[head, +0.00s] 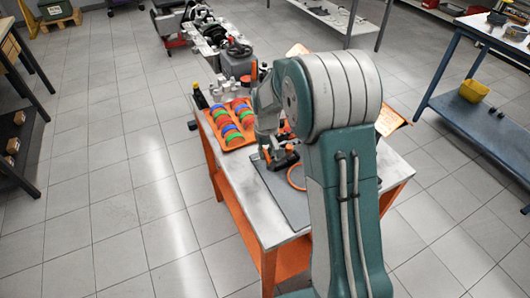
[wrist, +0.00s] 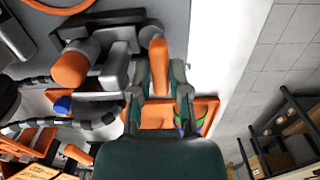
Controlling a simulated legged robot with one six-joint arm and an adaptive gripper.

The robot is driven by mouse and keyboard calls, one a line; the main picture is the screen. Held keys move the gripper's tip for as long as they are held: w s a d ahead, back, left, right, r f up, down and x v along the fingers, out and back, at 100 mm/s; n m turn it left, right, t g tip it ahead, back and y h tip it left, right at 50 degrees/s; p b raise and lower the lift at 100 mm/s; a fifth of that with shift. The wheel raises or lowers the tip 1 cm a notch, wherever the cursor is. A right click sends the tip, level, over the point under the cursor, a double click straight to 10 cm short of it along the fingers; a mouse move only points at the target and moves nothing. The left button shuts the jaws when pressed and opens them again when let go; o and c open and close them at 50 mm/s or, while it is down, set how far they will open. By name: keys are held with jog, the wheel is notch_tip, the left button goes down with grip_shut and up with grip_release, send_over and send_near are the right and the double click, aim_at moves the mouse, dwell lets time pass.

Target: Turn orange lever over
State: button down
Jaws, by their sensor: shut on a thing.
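The orange lever (wrist: 158,65) stands out from the side of a grey and black device (wrist: 110,62) in the wrist view. My gripper (wrist: 160,72) has its two dark fingers on either side of the lever and is shut on it. The device also carries a thick orange cylinder (wrist: 70,68). In the head view the device (head: 286,160) sits on the grey mat (head: 290,208) of the worktable. My arm partly covers it there, and the lever cannot be clearly told apart in that view.
An orange ring (head: 297,177) lies on the mat beside the device. An orange tray (head: 214,122) of coloured discs stands at the table's left, with small bottles (head: 226,92) behind it. A blue workbench (head: 468,110) stands at right.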

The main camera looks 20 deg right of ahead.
jog(key=shift+d+f+m, duration=0.1)
jog(key=shift+m, duration=0.5)
jog(key=c, duration=0.6)
grip_release()
jog(key=shift+c, duration=0.2)
jog(key=shift+o, duration=0.2)
